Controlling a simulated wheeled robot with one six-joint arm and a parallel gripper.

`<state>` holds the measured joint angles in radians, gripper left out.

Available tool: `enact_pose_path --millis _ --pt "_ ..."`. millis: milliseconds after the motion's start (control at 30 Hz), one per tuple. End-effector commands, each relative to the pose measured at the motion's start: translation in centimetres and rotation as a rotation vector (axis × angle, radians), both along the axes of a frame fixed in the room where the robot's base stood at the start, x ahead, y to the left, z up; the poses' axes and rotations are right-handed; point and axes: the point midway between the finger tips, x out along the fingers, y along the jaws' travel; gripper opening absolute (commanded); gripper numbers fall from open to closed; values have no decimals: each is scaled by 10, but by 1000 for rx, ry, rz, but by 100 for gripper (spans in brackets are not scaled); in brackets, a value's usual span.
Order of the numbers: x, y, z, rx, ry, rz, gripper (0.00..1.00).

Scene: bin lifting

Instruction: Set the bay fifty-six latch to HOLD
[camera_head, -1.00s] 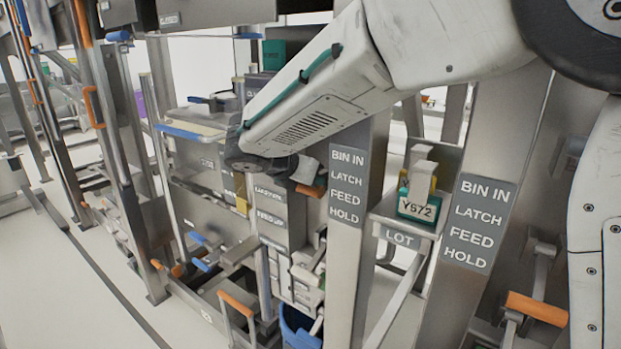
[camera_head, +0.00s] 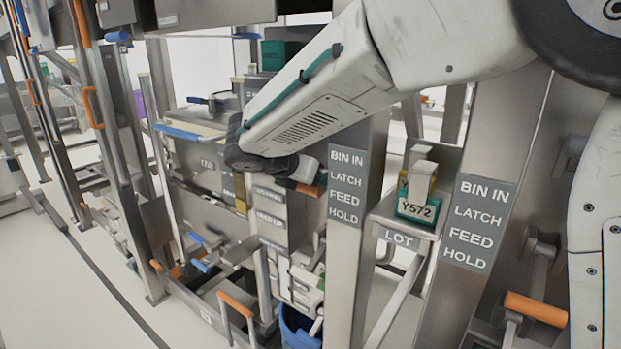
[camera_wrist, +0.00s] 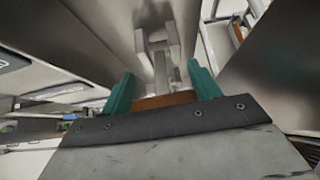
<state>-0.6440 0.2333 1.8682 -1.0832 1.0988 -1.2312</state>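In the wrist view an orange handle bar (camera_wrist: 165,100) lies between the two teal fingers of my gripper (camera_wrist: 163,90). The fingers stand wide apart, one towards each end of the visible orange part; I cannot tell whether they touch it. A grey metal lever bracket (camera_wrist: 157,45) rises beyond the handle. In the head view the orange handle (camera_head: 309,190) shows just past my dark wrist, beside a post sign reading BIN IN, LATCH, FEED, HOLD (camera_head: 346,186). No bay number fifty-six is readable.
A second post bears the same sign (camera_head: 479,223), with another orange handle (camera_head: 536,309) below it at right. A LOT shelf (camera_head: 398,237) holds a teal Y572 box (camera_head: 416,206). A blue bin (camera_head: 299,328) stands low.

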Motion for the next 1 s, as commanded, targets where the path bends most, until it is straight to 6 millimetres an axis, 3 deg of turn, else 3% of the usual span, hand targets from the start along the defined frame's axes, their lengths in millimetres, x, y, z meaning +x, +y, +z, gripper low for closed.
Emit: enact_pose_path --millis 33,100,133,467,800,1000 --pt "-1 0 -1 0 2 0 77" --pt "-1 1 -1 0 3 0 97" --pt "-1 1 -1 0 3 0 100" --pt "-6 5 4 1 2 1 100" --pt "-40 34 36 1 2 2 100" --pt "-49 41 44 0 3 0 100"
